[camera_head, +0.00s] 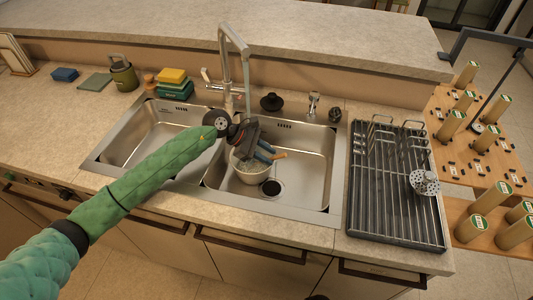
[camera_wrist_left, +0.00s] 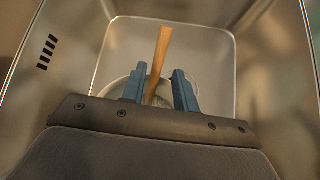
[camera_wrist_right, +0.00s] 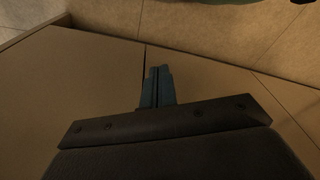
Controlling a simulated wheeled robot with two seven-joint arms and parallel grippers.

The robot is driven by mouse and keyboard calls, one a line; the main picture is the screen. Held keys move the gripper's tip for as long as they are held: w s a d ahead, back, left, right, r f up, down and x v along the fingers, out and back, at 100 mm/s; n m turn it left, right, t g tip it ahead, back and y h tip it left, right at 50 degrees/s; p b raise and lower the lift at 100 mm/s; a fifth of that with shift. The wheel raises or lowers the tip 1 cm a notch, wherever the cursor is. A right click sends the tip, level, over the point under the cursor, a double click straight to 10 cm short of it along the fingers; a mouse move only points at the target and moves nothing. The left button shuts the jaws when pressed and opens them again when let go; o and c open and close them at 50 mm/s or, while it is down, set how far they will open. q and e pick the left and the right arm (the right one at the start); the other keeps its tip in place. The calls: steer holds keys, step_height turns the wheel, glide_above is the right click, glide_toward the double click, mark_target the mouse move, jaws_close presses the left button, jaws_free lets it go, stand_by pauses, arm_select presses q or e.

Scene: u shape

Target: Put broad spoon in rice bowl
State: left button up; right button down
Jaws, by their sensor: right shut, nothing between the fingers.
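The rice bowl (camera_head: 250,175), pale and round, stands in the right sink basin near the drain. It shows partly behind my fingers in the left wrist view (camera_wrist_left: 116,88). A wooden handle (camera_head: 279,155), apparently the broad spoon's, sticks out over the bowl to the right. In the left wrist view the handle (camera_wrist_left: 162,50) runs between my fingers, with a gap to the right finger. The spoon's head is hidden or too small to make out. My left gripper (camera_head: 264,152) is open around the handle, above the bowl. My right gripper (camera_wrist_right: 157,72) is shut and empty, in front of a cabinet panel.
The tall faucet (camera_head: 246,70) rises just behind my left gripper. A dark drying rack (camera_head: 395,215) with a slotted utensil (camera_head: 425,182) stands right of the sink. The left basin (camera_head: 140,140) looks empty. Sponges (camera_head: 173,76) and a green pot (camera_head: 124,77) stand at the back left.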

arm_select(q)
steer(key=shift+o, duration=0.7)
steer(key=shift+a+f+b, duration=0.15)
steer(key=shift+a+b, duration=0.15)
steer(key=shift+a, duration=0.05)
steer(key=w+a+b, duration=0.1)
steer(key=a+b, duration=0.3)
steer(key=a, duration=0.2)
steer(key=shift+w+a, duration=0.15)
steer(key=shift+a, duration=0.25)
steer(key=shift+a, duration=0.1)
steer(key=shift+r, duration=0.2)
